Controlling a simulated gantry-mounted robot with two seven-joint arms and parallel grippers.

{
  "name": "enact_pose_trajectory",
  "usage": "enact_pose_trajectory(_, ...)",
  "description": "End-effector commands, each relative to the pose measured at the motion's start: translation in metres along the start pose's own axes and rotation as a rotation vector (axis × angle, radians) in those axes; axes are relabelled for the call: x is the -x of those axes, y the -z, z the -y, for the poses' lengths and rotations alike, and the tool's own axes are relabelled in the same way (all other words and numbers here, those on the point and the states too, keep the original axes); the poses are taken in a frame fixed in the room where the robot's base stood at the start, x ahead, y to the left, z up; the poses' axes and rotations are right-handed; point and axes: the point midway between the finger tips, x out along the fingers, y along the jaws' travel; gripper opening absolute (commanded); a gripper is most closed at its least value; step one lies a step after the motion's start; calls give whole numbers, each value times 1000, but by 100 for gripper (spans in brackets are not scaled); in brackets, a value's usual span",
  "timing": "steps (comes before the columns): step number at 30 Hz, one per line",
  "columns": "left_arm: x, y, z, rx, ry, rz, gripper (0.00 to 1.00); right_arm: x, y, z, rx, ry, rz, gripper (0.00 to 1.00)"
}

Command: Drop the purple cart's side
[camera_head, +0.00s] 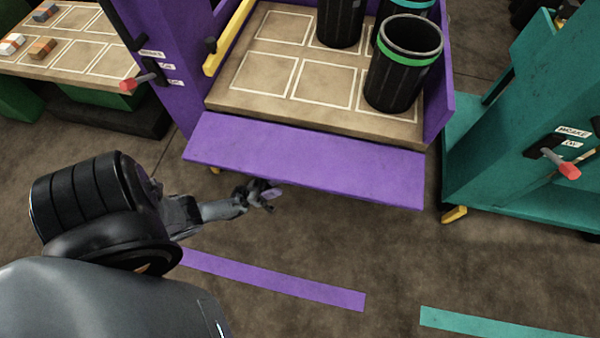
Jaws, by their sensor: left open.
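The purple cart (175,60) stands at the upper middle with a wooden deck. Its purple side panel (310,160) hangs folded down and slanted outward at the front edge, so the deck's front is open. My left gripper (268,195) is open and empty, just in front of the panel's lower edge toward its left part. I cannot tell whether it touches the panel. A red-tipped brake lever (130,85) is on the cart's left post, beside small labels. My right gripper is not in view.
Several black bins, one with a green rim (400,65), stand on the deck. A teal cart (530,130) is at the right. A table with small blocks (42,48) is at the upper left. Purple (275,280) and teal (500,325) floor strips lie in front; the floor between is clear.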

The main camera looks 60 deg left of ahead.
Motion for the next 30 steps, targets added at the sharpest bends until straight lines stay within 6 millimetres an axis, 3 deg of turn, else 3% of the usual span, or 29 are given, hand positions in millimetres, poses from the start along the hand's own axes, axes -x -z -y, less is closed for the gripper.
enact_pose_trajectory(8,-26,1,-1,0,0,-4,42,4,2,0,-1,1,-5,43)
enact_pose_trajectory(21,-90,0,1,0,-2,-2,42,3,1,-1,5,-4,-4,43)
enact_pose_trajectory(30,-106,1,0,1,1,-3,42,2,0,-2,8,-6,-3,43)
